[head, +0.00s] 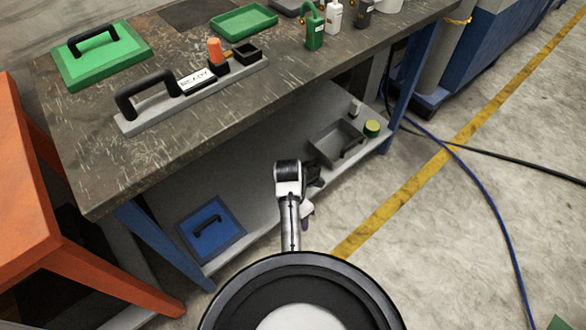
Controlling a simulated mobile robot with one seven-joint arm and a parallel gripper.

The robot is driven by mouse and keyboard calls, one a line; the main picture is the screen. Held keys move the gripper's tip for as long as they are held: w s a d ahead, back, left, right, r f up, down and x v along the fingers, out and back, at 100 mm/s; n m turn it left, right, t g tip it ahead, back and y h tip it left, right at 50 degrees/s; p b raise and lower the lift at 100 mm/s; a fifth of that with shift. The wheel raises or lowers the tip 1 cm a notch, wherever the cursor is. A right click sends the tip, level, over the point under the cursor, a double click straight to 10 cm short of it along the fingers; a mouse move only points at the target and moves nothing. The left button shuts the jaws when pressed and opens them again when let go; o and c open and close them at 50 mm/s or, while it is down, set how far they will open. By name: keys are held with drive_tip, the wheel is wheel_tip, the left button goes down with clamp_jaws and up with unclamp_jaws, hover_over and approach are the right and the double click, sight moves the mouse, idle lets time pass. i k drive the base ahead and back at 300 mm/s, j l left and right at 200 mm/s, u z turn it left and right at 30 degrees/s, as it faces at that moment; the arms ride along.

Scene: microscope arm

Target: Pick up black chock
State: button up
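No black thing shows clearly as a chock at this size. A small black box-like block (247,53) sits at the right end of a grey bar on the bench top. My gripper (315,177) is partly hidden behind my white and black wrist, in front of the lower shelf and left of and nearer than the grey tray. Its fingers are too small and covered to tell whether they are open.
The workbench (180,150) holds a green handled plate (100,58), a READY fixture with an orange knob (215,50), a green tray and bottles. A blue plate (212,232) lies on the lower shelf (255,200). An orange table stands left; cables cross the floor at right.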

sight(313, 170)
drive_tip(key=i, duration=0.95)
